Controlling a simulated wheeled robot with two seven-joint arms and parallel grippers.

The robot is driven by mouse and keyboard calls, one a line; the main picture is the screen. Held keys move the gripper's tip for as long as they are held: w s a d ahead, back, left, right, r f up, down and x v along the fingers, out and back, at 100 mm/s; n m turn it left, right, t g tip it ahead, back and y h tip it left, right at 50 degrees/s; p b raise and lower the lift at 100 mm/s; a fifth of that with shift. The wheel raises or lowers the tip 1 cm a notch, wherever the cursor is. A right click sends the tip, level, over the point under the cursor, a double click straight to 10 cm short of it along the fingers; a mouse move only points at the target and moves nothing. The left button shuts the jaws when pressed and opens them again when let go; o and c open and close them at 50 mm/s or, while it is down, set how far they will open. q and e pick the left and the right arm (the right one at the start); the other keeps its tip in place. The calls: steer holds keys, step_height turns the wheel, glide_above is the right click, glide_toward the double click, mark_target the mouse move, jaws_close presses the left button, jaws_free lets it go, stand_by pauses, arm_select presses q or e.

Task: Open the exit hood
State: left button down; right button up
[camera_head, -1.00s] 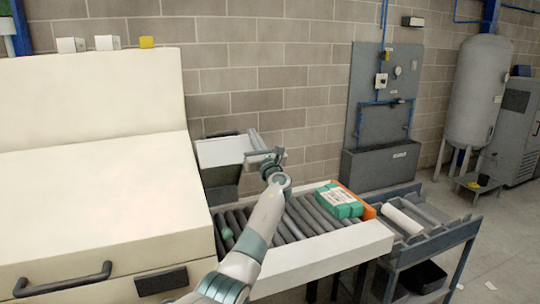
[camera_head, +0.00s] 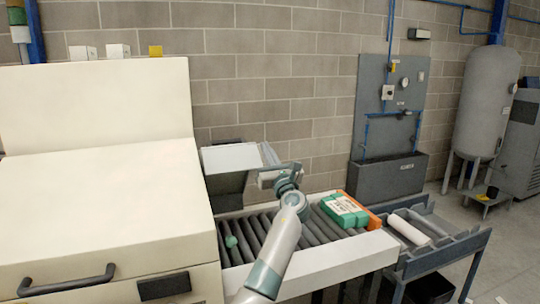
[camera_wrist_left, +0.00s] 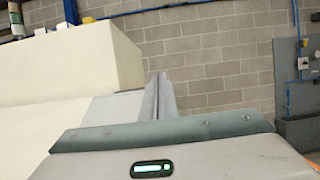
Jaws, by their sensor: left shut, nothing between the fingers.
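The exit hood (camera_head: 232,157) is a light grey panel above a dark front, against the cream machine's right side at the start of the roller conveyor. I cannot tell how far it is raised. It also shows in the left wrist view (camera_wrist_left: 98,110), just left of the fingers. My left gripper (camera_head: 267,158) is shut and empty, close to the hood's right edge; whether it touches cannot be told. In the left wrist view its fingers (camera_wrist_left: 158,97) point away. My right gripper is out of view.
The cream machine (camera_head: 100,200) with a dark handle (camera_head: 66,284) fills the left. A green-and-white package (camera_head: 345,210) lies on the rollers (camera_head: 262,232), beside an orange end piece (camera_head: 373,222). A grey cart (camera_head: 440,250) stands at the right; a brick wall is behind.

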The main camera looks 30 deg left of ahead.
arm_select(q)
steer(key=shift+s+d+r, duration=0.25)
steer(key=shift+s+d, duration=0.8)
steer(key=shift+d, duration=0.15)
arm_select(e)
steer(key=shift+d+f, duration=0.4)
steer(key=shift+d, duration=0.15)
